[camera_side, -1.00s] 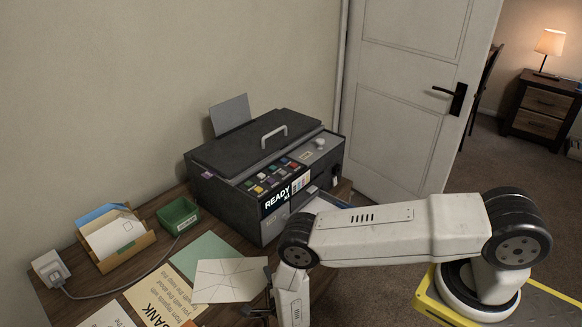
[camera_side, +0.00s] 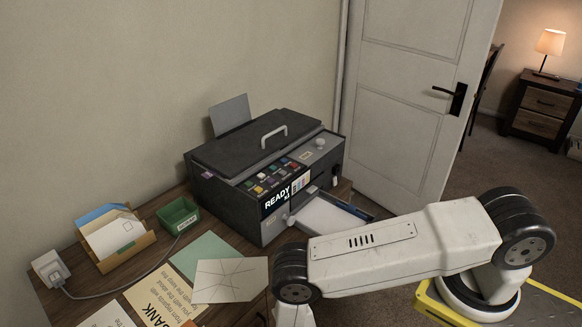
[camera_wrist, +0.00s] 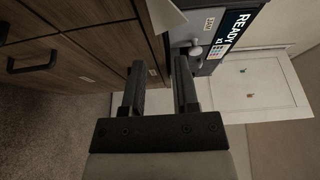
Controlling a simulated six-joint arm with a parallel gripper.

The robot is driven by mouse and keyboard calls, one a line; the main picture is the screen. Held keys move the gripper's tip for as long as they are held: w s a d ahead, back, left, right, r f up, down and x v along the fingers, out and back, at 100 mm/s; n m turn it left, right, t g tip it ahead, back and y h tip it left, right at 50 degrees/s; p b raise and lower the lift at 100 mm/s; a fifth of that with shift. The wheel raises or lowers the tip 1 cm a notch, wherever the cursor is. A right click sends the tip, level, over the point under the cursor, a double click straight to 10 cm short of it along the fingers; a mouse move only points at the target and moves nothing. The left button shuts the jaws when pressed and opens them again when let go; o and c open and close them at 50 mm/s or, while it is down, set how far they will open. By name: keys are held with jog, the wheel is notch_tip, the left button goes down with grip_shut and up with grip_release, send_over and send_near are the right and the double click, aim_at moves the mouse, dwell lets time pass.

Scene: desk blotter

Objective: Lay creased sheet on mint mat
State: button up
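The creased sheet (camera_side: 230,281), off-white with fold lines meeting near its middle, lies at the front of the desk. It covers the lower right of the mint mat (camera_side: 202,251), whose upper part shows behind it. A pale paper corner, apparently the same sheet (camera_wrist: 167,15), shows past the desk edge in the wrist view. My gripper (camera_wrist: 159,75) is open, with nothing visible between its fingers, in front of the wooden desk drawers. In the side view its fingers are hidden below the picture edge.
The dark printer (camera_side: 270,172) stands behind the mat, its paper tray (camera_side: 325,217) sticking out at right. A yellow printed sheet (camera_side: 160,295) lies left of the creased sheet. A green box (camera_side: 178,216) and a wooden letter holder (camera_side: 125,255) stand at back left.

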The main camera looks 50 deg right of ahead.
jog(key=shift+v, duration=1.95)
